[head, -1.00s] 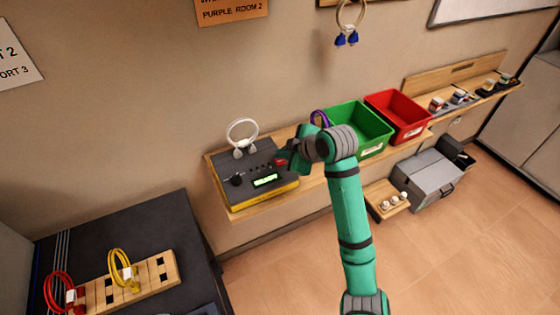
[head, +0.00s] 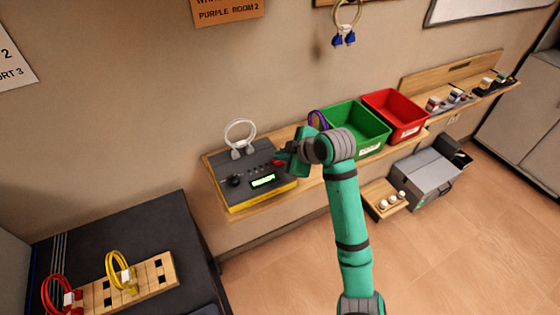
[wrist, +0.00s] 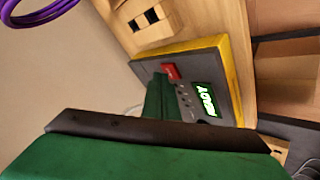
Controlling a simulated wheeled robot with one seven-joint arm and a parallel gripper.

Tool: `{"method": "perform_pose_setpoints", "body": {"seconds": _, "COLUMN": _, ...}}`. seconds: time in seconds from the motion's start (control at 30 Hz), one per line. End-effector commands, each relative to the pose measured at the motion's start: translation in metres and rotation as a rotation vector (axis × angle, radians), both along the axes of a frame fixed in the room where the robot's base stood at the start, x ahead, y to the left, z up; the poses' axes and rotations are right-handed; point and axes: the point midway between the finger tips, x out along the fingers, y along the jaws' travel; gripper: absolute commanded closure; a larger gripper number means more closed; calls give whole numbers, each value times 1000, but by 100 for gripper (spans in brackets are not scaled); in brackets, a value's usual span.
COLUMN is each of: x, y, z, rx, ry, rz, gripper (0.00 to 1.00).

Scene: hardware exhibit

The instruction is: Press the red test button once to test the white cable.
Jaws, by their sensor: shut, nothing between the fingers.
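The cable tester (head: 236,195) is a dark box with a yellow base on the wooden wall shelf. The white cable (head: 240,129) loops up from plugs at its back edge. The red test button (head: 278,163) is on the tester's right side and also shows in the wrist view (wrist: 171,71).
A green bin (head: 362,152) and a red bin (head: 408,133) stand right of the tester. A purple cable (head: 317,119) is behind my gripper. A dark table (head: 120,225) at lower left holds a wooden rack (head: 155,277) with red and yellow cables. Blue-plugged cables hang on the wall.

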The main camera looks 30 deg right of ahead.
Motion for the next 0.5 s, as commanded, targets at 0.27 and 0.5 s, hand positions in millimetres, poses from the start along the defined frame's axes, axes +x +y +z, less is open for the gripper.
{"method": "perform_pose_setpoints", "body": {"seconds": 0.27, "x": 0, "y": 1, "z": -1, "rx": 0, "ry": 0, "rz": 2, "gripper": 100}}
{"method": "perform_pose_setpoints", "body": {"seconds": 0.5, "x": -1, "y": -3, "z": -4, "rx": 0, "ry": 0, "rz": -4, "gripper": 100}}
